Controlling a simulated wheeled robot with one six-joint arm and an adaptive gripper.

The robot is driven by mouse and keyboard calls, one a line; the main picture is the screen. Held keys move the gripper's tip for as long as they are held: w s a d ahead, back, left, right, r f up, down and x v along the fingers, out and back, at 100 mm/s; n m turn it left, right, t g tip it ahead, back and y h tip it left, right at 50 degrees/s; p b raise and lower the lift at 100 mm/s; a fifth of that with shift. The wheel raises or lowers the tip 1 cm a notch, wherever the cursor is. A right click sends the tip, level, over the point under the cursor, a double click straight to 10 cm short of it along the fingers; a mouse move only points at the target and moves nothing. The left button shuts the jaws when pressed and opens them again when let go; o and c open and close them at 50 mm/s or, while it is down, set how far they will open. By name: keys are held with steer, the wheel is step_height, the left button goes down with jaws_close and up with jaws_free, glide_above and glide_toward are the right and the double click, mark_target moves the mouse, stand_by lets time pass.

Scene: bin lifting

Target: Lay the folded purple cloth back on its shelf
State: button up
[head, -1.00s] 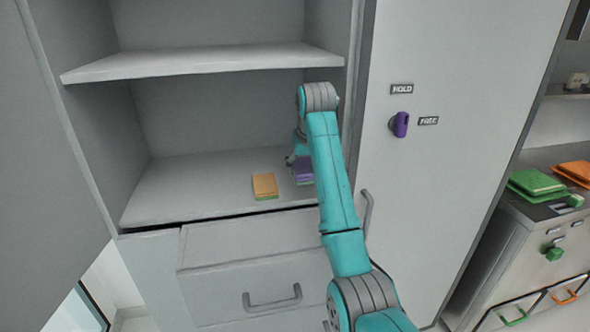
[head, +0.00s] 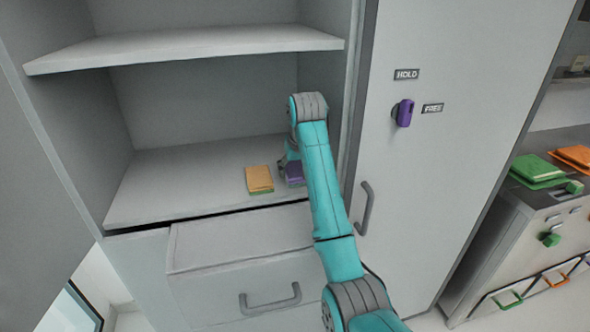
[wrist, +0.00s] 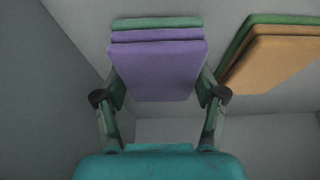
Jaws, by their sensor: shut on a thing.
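The folded purple cloth (head: 295,174) is at the right side of the open cabinet's lower shelf (head: 150,195), near its front edge. In the wrist view the purple cloth (wrist: 158,72) lies between the two fingers, with a green layer along its far edge. My gripper (wrist: 160,84) is shut on it. In the head view my gripper (head: 288,158) is partly hidden behind my arm. Whether the cloth touches the shelf cannot be told.
A folded orange cloth (head: 259,179) with a green layer beneath lies just left of the purple one. An upper shelf (head: 190,45) is above. The lower shelf's left part is clear. A drawer (head: 235,245) is below. A purple switch (head: 404,113) is on the right panel.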

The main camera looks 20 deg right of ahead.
steer(key=shift+f, duration=0.35)
steer(key=shift+w+f, duration=0.15)
steer(key=shift+w, duration=0.15)
steer(key=shift+s, duration=0.1)
steer(key=o, duration=1)
